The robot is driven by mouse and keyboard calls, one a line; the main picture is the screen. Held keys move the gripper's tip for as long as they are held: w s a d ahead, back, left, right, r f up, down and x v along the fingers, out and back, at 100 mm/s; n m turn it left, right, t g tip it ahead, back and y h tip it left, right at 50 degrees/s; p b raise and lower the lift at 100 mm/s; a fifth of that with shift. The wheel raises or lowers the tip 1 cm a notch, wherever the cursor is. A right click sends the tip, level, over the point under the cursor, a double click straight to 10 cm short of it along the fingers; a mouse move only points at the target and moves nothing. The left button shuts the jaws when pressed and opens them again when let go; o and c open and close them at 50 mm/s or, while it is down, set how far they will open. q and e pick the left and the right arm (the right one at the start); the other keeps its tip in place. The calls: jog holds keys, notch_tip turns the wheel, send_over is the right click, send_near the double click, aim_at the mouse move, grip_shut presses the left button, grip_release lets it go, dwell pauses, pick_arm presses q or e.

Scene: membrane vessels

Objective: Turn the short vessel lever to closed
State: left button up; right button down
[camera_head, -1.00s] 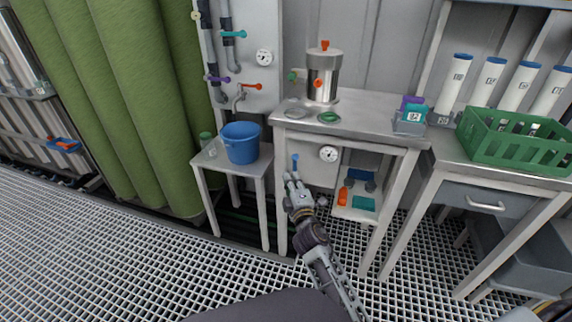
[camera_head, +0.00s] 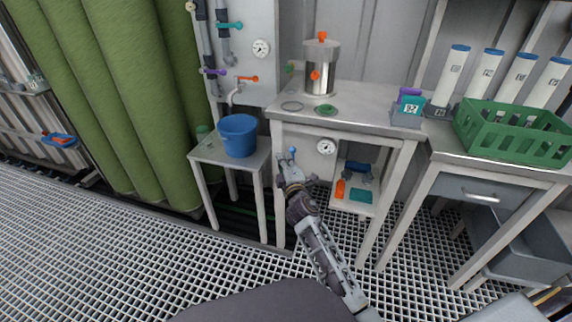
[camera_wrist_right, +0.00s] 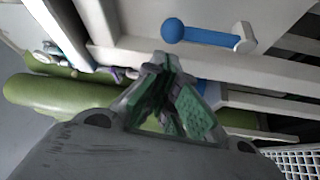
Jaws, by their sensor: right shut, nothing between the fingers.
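A blue lever with a round knob (camera_head: 292,151) is on the panel under the middle table; its arm and white pivot show in the right wrist view (camera_wrist_right: 208,37). My right gripper (camera_head: 286,164) is at that panel, its fingertips just left of and below the knob. In the wrist view its green-padded fingers (camera_wrist_right: 172,95) are shut and empty, with the lever beyond them; contact cannot be told. A short silver vessel (camera_head: 320,70) with orange knobs stands on the table above. My left gripper is not in view.
A blue bucket (camera_head: 238,136) stands on the small table at the left. A shelf below (camera_head: 350,204) holds an orange bottle. A green crate (camera_head: 512,148) is at the right. Table legs flank my right arm.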

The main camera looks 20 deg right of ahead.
aim_at(280, 146)
jog(key=shift+w+d+r, duration=0.1)
jog(key=shift+w+r, duration=0.05)
jog(key=shift+w, duration=1.15)
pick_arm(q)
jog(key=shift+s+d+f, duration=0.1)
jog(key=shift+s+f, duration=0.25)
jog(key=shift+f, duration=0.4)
pick_arm(e)
jog(key=shift+w, duration=0.5)
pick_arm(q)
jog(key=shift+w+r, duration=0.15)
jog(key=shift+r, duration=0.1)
